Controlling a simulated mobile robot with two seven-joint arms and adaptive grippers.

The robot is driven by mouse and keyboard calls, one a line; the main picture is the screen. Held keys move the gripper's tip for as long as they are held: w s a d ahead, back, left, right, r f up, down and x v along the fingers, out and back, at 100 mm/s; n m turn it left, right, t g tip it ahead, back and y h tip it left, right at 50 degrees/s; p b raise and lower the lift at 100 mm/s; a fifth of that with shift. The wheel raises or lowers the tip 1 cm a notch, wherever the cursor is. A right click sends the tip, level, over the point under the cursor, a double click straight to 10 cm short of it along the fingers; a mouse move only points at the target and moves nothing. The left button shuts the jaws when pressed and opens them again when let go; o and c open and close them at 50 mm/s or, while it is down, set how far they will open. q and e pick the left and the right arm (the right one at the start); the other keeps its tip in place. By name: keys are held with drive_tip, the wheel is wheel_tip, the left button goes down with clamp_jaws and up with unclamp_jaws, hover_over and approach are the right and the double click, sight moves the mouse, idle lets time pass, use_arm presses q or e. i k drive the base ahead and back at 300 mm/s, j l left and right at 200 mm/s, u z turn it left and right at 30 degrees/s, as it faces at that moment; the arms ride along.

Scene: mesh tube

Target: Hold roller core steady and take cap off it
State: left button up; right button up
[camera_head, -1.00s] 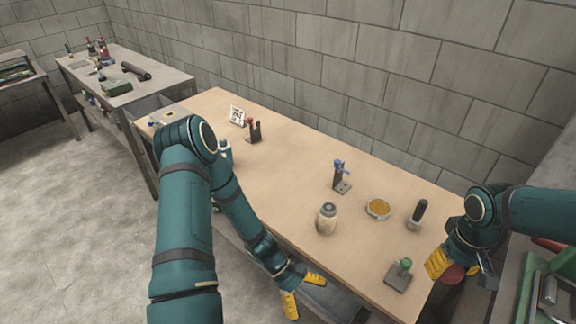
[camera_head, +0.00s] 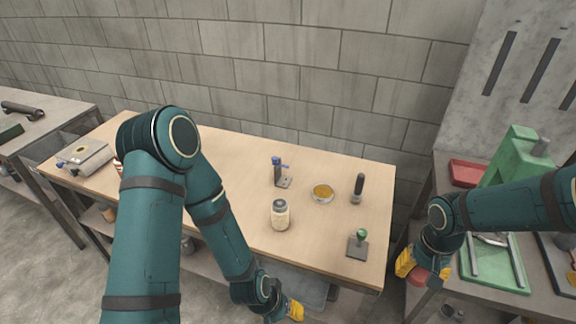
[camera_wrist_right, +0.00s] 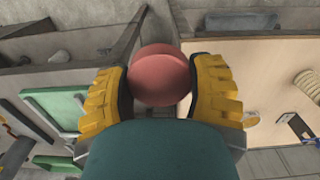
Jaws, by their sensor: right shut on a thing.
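My right gripper (camera_head: 422,268) is shut on a round, dull-red thing (camera_head: 419,280), held beyond the right end of the wooden table. In the right wrist view the red thing (camera_wrist_right: 160,72) sits between the yellow fingers (camera_wrist_right: 160,92). It could be the cap or the roller core; I cannot tell which. A cream jar-like cylinder with a grey top (camera_head: 280,215) stands upright on the table, apart from both grippers. My left gripper (camera_head: 288,308) is low at the table's front edge, partly cut off by the frame; its opening is unclear.
On the wooden table (camera_head: 225,150) are a blue-topped stand (camera_head: 279,172), a yellow-filled dish (camera_head: 322,193), a black-handled tool (camera_head: 357,188) and a green-knobbed plate (camera_head: 358,244). A green machine (camera_head: 512,165) stands on the grey bench to the right.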

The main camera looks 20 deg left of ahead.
sight(280, 207)
drive_tip(key=j, duration=0.45)
drive_tip(key=i+j+u, duration=0.1)
drive_tip(key=j, duration=0.35)
drive_tip(key=i+j, duration=0.15)
drive_tip(key=j, duration=0.3)
drive_tip(key=j+u, duration=0.1)
drive_tip(key=j, duration=0.3)
drive_tip(key=i+j, duration=0.2)
drive_tip(key=j, duration=0.25)
drive_tip(key=i+j+u, duration=0.1)
drive_tip(key=j, duration=0.35)
drive_tip(key=i+j, duration=0.1)
drive_tip(key=j, duration=0.3)
drive_tip(key=j+u, duration=0.05)
